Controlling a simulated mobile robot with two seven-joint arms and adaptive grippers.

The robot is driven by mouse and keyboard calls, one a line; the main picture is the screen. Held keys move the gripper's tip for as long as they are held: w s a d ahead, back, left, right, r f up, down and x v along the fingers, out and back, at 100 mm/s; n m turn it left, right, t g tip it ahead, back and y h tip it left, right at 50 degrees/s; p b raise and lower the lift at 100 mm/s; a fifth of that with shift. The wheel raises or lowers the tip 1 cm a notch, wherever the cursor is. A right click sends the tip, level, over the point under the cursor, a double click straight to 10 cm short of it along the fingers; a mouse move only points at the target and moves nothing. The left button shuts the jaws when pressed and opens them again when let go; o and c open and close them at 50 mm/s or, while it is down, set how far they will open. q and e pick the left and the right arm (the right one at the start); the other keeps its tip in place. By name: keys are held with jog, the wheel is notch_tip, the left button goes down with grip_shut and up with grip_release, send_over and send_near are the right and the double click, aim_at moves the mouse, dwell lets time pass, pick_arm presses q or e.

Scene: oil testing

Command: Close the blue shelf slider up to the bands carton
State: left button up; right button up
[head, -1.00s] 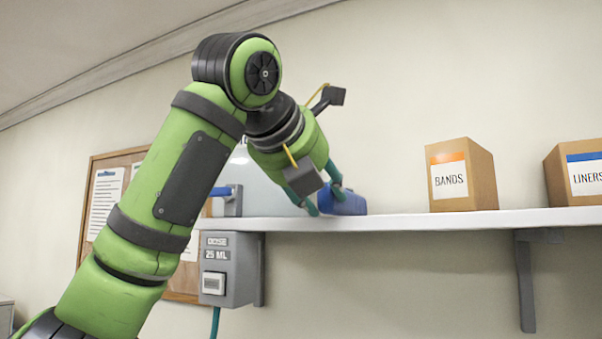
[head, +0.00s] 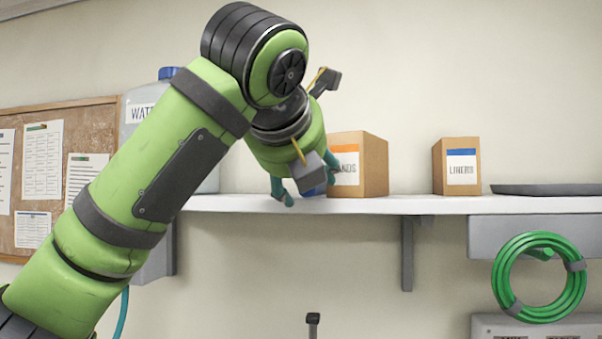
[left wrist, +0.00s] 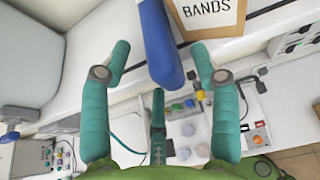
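The blue shelf slider (head: 318,189) is mostly hidden behind my left gripper (head: 307,184) in the head view. In the left wrist view the slider (left wrist: 160,45) lies between the two spread teal fingers, with a gap on the left and a smaller one on the right. The left gripper (left wrist: 160,52) is open around it. The bands carton (head: 375,165), brown with an orange-striped label, stands on the shelf right beside the slider. The carton also shows in the left wrist view (left wrist: 215,30). Whether slider and carton touch, I cannot tell. My right gripper is not in view.
The white shelf (head: 440,205) runs left to right. A liners carton (head: 457,167) and a dark tray (head: 545,189) stand farther right. A grey water container (head: 135,122) is behind my arm. A green hose coil (head: 540,277) hangs below the shelf.

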pick_arm(q)
jog(key=v, duration=1.2)
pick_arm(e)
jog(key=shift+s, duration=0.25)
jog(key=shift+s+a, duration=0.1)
